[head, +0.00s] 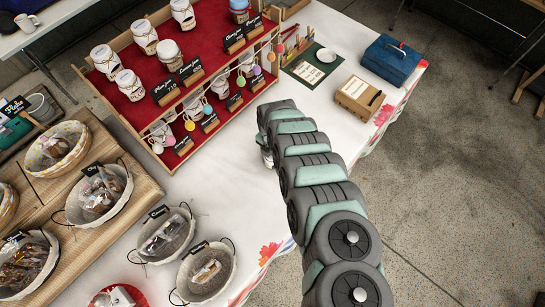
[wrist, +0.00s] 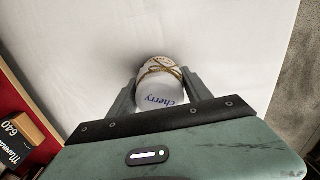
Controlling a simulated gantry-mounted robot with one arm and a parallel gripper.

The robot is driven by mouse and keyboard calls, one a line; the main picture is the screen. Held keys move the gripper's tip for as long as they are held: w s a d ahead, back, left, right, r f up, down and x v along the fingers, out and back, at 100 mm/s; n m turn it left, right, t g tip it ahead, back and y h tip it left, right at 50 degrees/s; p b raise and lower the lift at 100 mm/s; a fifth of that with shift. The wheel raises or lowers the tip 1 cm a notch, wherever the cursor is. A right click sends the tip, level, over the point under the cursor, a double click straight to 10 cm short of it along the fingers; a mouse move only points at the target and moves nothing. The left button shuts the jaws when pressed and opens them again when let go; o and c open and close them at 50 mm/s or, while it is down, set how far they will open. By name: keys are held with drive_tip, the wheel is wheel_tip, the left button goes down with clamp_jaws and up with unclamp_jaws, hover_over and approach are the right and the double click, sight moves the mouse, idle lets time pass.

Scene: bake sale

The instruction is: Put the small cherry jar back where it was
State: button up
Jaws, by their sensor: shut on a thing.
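The small cherry jar (wrist: 161,96) has a white lid reading "cherry" and a gold-brown string tied around it. My gripper (wrist: 161,76) is shut on it in the wrist view, one finger on each side. In the head view my arm hides most of the gripper; a small part of the jar (head: 267,157) shows beside the arm, over the white tablecloth (head: 215,190). I cannot tell whether the jar touches the cloth. The red-lined jar rack (head: 205,45) stands to the left of my gripper, with several white-topped jars on its tiers.
A cardboard box (head: 358,97), a blue cash box (head: 391,59) and a green mat (head: 300,68) with a white dish lie at right. Baskets (head: 208,272) fill the lower left. Cloth below the rack is clear.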

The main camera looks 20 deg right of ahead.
clamp_jaws()
drive_tip(key=shift+r, duration=0.1)
